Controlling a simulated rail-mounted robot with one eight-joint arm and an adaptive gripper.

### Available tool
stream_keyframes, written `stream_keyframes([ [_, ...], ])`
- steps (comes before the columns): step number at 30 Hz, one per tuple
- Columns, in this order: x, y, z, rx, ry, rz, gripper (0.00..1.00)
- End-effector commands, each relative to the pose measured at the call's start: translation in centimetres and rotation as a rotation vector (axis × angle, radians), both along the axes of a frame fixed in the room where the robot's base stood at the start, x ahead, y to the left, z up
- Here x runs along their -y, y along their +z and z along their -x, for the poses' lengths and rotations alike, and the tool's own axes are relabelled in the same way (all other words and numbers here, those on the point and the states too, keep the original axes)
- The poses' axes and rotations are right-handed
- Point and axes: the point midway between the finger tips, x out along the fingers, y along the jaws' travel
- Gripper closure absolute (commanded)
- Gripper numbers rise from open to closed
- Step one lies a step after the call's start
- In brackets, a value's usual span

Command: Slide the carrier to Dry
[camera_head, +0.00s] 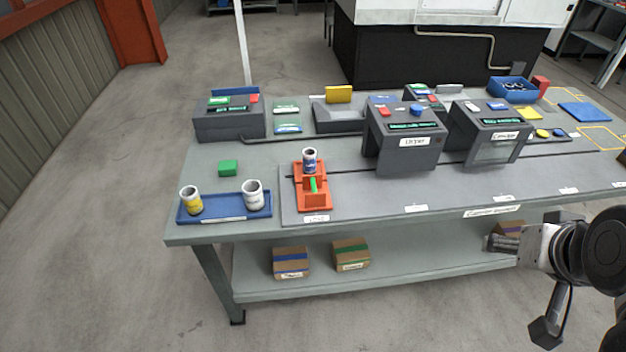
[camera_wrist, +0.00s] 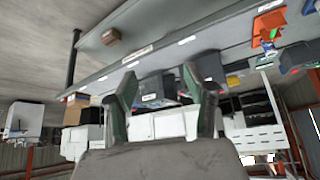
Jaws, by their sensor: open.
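The orange carrier (camera_head: 298,193) sits at the left end of the slide plate on the bench, above a small white label. A white and blue can (camera_head: 309,160) stands at its back, and a green block-like grip (camera_head: 313,185) rises from its front part. The carrier also shows at the upper right of the wrist view (camera_wrist: 268,24). Station labels along the plate's front edge (camera_head: 415,208) are too small to read surely. My gripper (camera_wrist: 167,95) is open and empty, its two fingers apart. In the head view it is at the lower right, in front of the bench and far from the carrier.
Two grey machine housings (camera_head: 403,150) (camera_head: 491,140) stand over the track right of the carrier. A blue tray (camera_head: 225,207) with two cans lies to its left, near a green block (camera_head: 228,167). Boxes (camera_head: 291,262) sit on the lower shelf. The bench's front strip is clear.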

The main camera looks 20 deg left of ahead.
Motion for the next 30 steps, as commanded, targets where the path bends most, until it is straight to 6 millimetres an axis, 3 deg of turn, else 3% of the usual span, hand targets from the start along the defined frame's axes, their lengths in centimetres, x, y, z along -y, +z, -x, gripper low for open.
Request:
stream_keyframes([
  [3,-0.3,0.4,-0.5,-0.009,0.007,-0.003,0.69],
  [11,-3.2,2.9,-4.8,-0.084,0.061,-0.029,0.69],
  [21,-8.8,4.7,-11.9,-0.211,0.150,-0.058,0.69],
  [30,-15.1,4.0,-17.9,-0.325,0.229,-0.075,0.69],
])
